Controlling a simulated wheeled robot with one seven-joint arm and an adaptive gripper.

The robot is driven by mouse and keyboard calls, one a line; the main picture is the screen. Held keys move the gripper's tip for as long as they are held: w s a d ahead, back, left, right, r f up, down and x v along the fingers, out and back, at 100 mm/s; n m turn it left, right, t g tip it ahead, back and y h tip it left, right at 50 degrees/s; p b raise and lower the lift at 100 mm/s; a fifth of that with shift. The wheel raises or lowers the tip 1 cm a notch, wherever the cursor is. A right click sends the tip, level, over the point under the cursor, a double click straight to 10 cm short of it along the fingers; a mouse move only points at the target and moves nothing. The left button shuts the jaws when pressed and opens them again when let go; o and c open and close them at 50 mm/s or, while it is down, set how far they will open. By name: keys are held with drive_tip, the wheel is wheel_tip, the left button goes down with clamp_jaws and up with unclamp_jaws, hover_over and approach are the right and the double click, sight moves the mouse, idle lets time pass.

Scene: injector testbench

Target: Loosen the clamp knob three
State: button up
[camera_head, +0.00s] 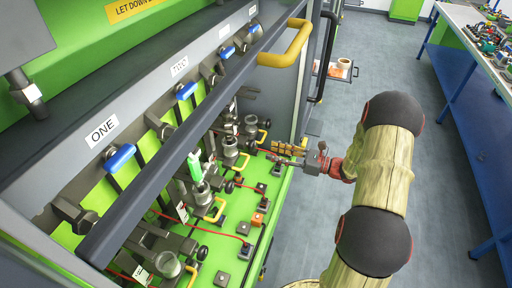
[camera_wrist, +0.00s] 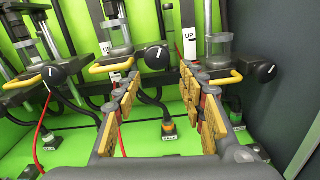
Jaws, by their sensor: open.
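My gripper (camera_head: 275,154) is open and empty at the right side of the green bench bed, its fingers pointing left into the bench. In the wrist view my gripper (camera_wrist: 160,80) has its two yellow-padded fingers well apart. A black round clamp knob (camera_wrist: 157,57) with a white mark shows ahead between the fingertips, apart from them, beside a yellow handle. Similar knobs stand to its left (camera_wrist: 54,75) and right (camera_wrist: 265,72). No number is readable on the knobs, so I cannot be sure which is three. In the head view the far knobs are small and partly hidden.
The stations run along the bench under labels, with ONE (camera_head: 102,130) nearest. A dark bar (camera_head: 190,135) crosses above them. A large yellow handle (camera_head: 287,45) and a grey side wall (camera_wrist: 285,65) bound the far end. Red hoses and connectors (camera_wrist: 169,128) lie below the knobs.

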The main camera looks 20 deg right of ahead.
sight(252, 145)
drive_tip(key=b+x, duration=0.1)
drive_tip(key=x, duration=0.7)
drive_tip(key=shift+s+a, duration=0.15)
drive_tip(key=shift+c, duration=1.3)
drive_tip(key=c, duration=0.6)
